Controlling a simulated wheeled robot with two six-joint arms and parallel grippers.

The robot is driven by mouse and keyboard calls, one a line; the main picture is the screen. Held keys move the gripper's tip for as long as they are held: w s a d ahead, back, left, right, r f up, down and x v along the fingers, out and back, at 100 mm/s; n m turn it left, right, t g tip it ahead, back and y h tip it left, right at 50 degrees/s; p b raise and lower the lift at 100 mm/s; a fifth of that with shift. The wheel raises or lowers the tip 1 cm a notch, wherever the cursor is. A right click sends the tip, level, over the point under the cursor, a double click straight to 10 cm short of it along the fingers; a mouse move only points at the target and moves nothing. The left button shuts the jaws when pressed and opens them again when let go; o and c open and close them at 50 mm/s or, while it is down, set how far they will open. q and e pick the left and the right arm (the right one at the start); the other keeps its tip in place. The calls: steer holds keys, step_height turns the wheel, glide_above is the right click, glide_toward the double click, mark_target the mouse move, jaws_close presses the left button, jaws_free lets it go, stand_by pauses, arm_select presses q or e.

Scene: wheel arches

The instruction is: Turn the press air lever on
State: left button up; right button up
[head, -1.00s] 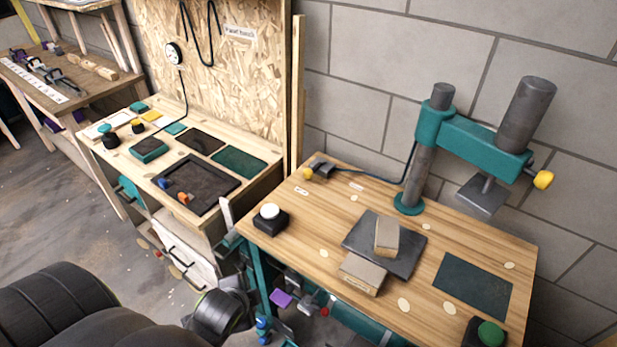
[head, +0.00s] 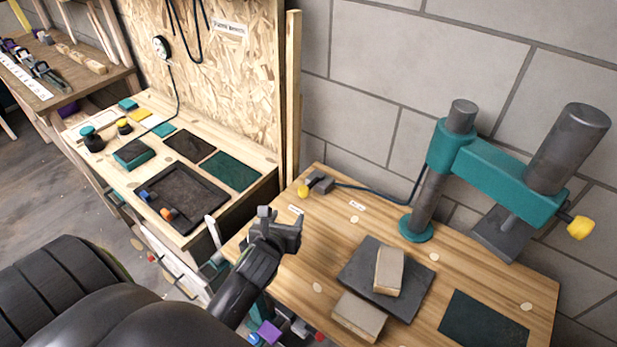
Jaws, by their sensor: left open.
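The press air lever (head: 304,191) has a yellow tip and sits on a small dark valve body (head: 320,182) at the back left of the wooden press table. It points toward the front left, and a dark hose runs from the valve to the press. Two small white labels lie near it; I cannot read them. My left gripper (head: 281,222) is open and empty over the table's left edge, in front of the lever and apart from it. My right gripper is not in view.
The teal press (head: 500,180) with a yellow knob stands at the back right. Cardboard-coloured blocks (head: 388,270) lie on and beside a dark plate (head: 350,262). A tall wooden post (head: 292,95) rises behind the lever. A bench (head: 262,188) with trays stands at left.

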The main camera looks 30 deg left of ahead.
arm_select(q)
steer(key=w, duration=0.1)
glide_toward(302, 192)
steer(key=shift+m, duration=0.3)
steer(key=x, duration=0.5)
steer(key=b+x, duration=0.1)
steer(key=x, duration=0.4)
steer(key=shift+w, duration=0.25)
steer(key=shift+w+a+f, duration=0.15)
steer(key=shift+w+f, duration=0.05)
steer(key=shift+w, duration=0.25)
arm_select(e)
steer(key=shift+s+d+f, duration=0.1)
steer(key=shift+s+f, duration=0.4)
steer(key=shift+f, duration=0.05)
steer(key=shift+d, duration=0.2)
arm_select(q)
jaws_close()
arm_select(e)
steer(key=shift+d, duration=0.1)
